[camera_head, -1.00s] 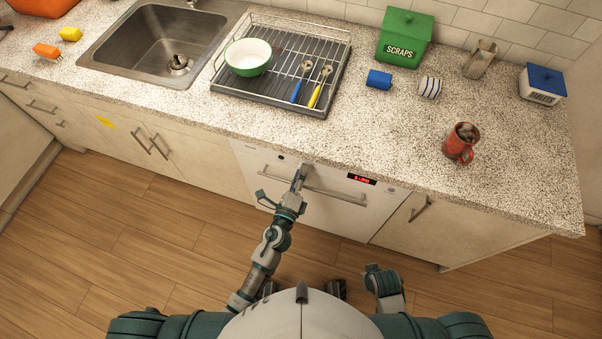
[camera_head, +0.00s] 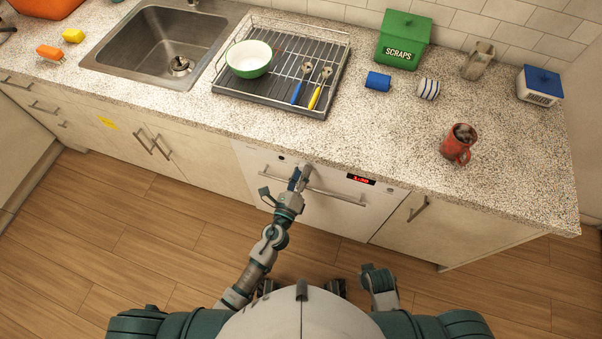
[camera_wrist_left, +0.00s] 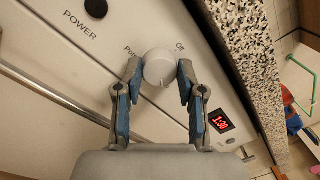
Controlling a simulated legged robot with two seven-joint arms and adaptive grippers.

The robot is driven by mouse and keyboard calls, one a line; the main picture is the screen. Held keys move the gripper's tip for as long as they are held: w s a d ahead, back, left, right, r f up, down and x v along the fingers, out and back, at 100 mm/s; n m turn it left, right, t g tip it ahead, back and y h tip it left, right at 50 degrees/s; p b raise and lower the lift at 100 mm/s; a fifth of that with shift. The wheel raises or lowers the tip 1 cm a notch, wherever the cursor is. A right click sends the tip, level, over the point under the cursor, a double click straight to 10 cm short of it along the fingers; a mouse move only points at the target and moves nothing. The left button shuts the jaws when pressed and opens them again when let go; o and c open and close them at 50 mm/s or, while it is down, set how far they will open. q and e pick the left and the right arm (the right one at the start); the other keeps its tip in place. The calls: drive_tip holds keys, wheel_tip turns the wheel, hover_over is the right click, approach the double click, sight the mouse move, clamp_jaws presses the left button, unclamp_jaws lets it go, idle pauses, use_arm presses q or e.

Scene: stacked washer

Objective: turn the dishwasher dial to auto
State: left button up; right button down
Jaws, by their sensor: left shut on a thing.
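The dishwasher (camera_head: 330,212) has a pale front under the counter, with a horizontal bar handle. Its round white dial (camera_wrist_left: 159,68) shows in the left wrist view, with the words "Off" and "Pots" partly visible beside it. My left gripper (camera_head: 301,172) is at the top of the dishwasher front. In the left wrist view, my left gripper (camera_wrist_left: 160,76) has one fingertip on each side of the dial and is shut on it. In the head view the gripper hides the dial. My right gripper (camera_head: 380,280) is low, away from the dishwasher; its fingers are unclear.
A red display (camera_head: 361,180) reading 1:30 is right of the dial. A black POWER button (camera_wrist_left: 96,8) is on the panel. The handle (camera_wrist_left: 50,92) runs close under the left gripper. A red mug (camera_head: 457,145) and a dish rack (camera_head: 262,99) stand on the counter (camera_head: 400,120).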

use_arm(q)
drive_tip(key=shift+s+f, duration=0.1)
drive_tip(key=shift+f, duration=0.25)
drive_tip(key=o, duration=1.1)
drive_tip(key=shift+c, duration=0.2)
drive_tip(key=shift+o, duration=0.4)
drive_tip(key=shift+r, duration=0.15)
drive_tip(key=v, duration=1.1)
drive_tip(key=shift+s, duration=0.3)
drive_tip(key=shift+a, duration=0.1)
